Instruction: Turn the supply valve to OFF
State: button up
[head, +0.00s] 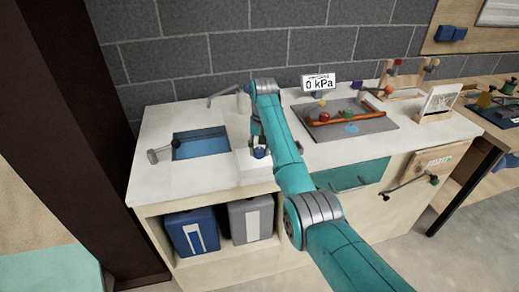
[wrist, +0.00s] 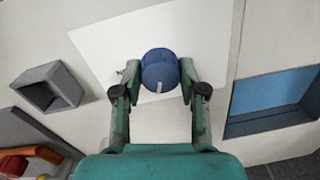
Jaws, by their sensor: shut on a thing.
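The supply valve appears as a round blue knob (wrist: 160,66) on a white plate (wrist: 215,32) in the wrist view. A short white mark shows on the knob's lower edge, pointing toward my palm. My gripper (wrist: 160,76) is shut on the knob, with one finger on its left side and one on its right. In the head view the knob (head: 261,153) shows small below my gripper (head: 260,145), on the counter right of the sink. Any OFF lettering is not readable. A display (head: 318,82) behind the counter's middle reads 0 kPa.
A blue sink (head: 200,143) with a lever beside it lies to the left. A grey tray (head: 375,128) holding colored pieces lies to the right. A grey open box (wrist: 50,87) is left of the knob in the wrist view. Two bins stand under the counter.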

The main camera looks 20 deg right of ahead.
aim_at(261, 150)
jog(key=shift+f+n, duration=0.1)
jog(key=shift+n, duration=2.1)
jog(key=o, duration=1.1)
jog(key=shift+o, duration=0.2)
jog(key=shift+d+r, duration=0.2)
jog(key=shift+r, duration=3.6)
